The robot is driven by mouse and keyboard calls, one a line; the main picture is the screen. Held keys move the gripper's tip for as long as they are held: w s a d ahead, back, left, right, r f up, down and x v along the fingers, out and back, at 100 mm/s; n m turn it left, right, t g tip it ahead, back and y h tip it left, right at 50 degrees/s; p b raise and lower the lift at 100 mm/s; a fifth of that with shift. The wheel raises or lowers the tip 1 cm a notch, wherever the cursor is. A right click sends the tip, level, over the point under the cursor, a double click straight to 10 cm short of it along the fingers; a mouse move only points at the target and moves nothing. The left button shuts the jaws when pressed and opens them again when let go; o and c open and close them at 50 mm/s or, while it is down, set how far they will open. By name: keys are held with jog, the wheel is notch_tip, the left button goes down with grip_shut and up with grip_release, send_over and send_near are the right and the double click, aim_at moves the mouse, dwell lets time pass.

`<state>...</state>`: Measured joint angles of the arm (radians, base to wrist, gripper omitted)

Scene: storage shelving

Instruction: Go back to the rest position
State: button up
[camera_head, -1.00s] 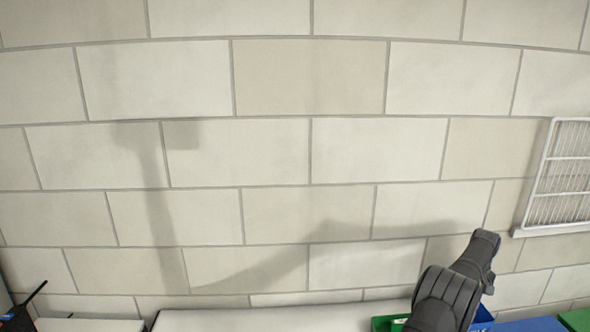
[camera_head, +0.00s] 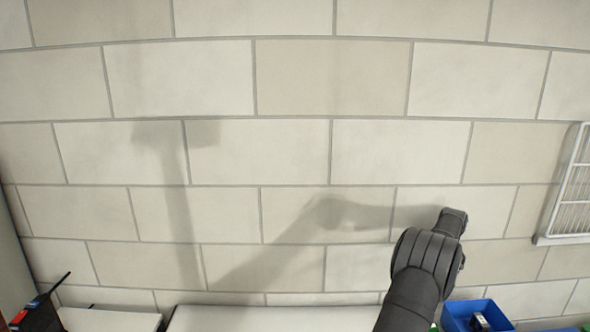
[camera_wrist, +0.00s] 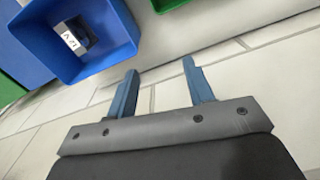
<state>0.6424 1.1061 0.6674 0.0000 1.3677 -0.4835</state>
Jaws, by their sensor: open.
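My gripper (camera_wrist: 160,92) shows in the wrist view with its two blue fingers apart and nothing between them. A blue bin (camera_wrist: 108,50) lies above and to the left of the fingers in that view, apart from them. In the head view my dark arm rises from the bottom right in front of the wall. The gripper's fingers cannot be made out there.
The blue bin also shows in the head view (camera_head: 505,318), with a small dark item inside. A green bin (camera_wrist: 166,4) is at the wrist view's top. A white wire rack (camera_head: 572,195) hangs at right. The block wall (camera_head: 300,90) is otherwise bare.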

jog(key=s+a+r+m, duration=0.1)
jog(key=a+r, duration=0.1)
jog(key=a, duration=1.8)
jog(key=s+a+r, duration=0.1)
jog(key=a, duration=2)
jog(key=shift+r+m, duration=0.4)
